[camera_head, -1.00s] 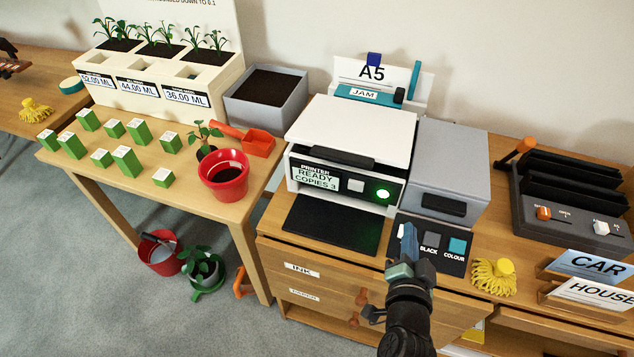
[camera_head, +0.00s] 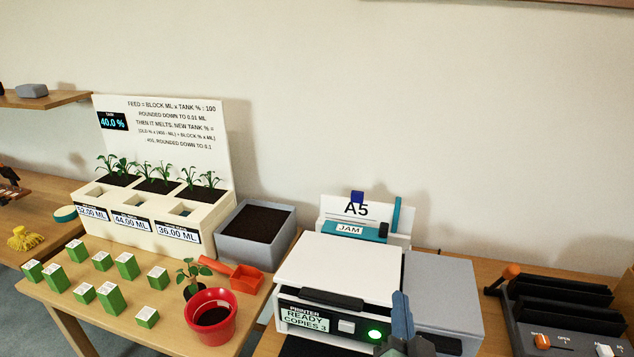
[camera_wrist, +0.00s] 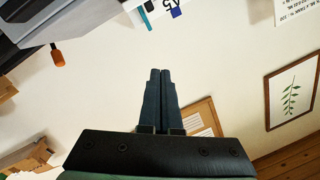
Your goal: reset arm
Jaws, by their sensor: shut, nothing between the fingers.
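My gripper (camera_head: 402,318) shows at the bottom of the head view, in front of the right part of the white printer (camera_head: 345,270). Its fingers point up. In the wrist view my gripper (camera_wrist: 160,74) has its two dark fingers together with nothing between them. The wrist view shows the pale wall, with a framed leaf picture (camera_wrist: 292,92) at the right and a wooden-framed board (camera_wrist: 203,118) behind the fingers. The rest of my arm is mostly out of the head view.
The printer's green light (camera_head: 374,335) is lit. A grey box (camera_head: 445,290) stands right of it, then a dark slotted device (camera_head: 565,310). Left are a red pot (camera_head: 211,318), a grey soil box (camera_head: 255,232), several green blocks (camera_head: 127,265) and a planter (camera_head: 150,235).

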